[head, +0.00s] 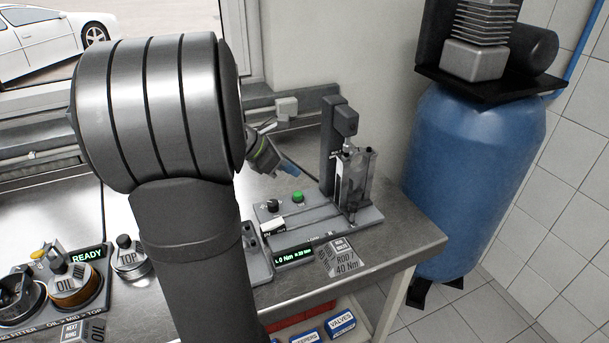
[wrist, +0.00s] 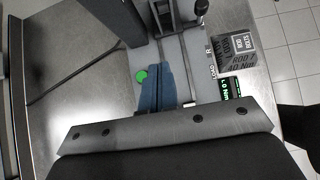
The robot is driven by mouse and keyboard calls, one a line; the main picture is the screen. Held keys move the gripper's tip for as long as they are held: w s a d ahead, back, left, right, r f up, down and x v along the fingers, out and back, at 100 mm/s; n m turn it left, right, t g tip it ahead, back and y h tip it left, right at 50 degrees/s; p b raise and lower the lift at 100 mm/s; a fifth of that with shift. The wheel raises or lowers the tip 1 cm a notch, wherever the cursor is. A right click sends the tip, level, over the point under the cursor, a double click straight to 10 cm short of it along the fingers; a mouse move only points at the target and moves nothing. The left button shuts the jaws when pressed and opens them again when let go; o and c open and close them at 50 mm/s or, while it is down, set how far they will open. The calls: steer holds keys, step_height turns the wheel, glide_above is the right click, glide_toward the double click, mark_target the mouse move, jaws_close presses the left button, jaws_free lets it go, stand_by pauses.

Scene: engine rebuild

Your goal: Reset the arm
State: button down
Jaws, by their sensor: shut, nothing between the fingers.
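My gripper (head: 288,168) is above the bench, just left of the upright post of a grey press-like station (head: 335,215). Its blue fingers point right and slightly down in the head view. In the wrist view the gripper (wrist: 158,88) shows its blue fingers together, with nothing between them, over the station's base. My arm's large dark links cover much of the left middle of the head view and hide part of the bench.
A green button (head: 298,197) and a lit display (head: 293,256) are on the station. A block marked ROD 7, 40 Nm (head: 344,260) stands in front. A ring fitter reading READY (head: 88,255) is at left. A blue tank (head: 472,180) stands beyond the bench's right edge.

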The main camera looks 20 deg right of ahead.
steer(key=shift+a+r, duration=0.45)
steer(key=d+r+x, duration=0.1)
steer(key=x, duration=1.1)
steer(key=shift+d+r, duration=0.2)
steer(key=shift+d, duration=0.25)
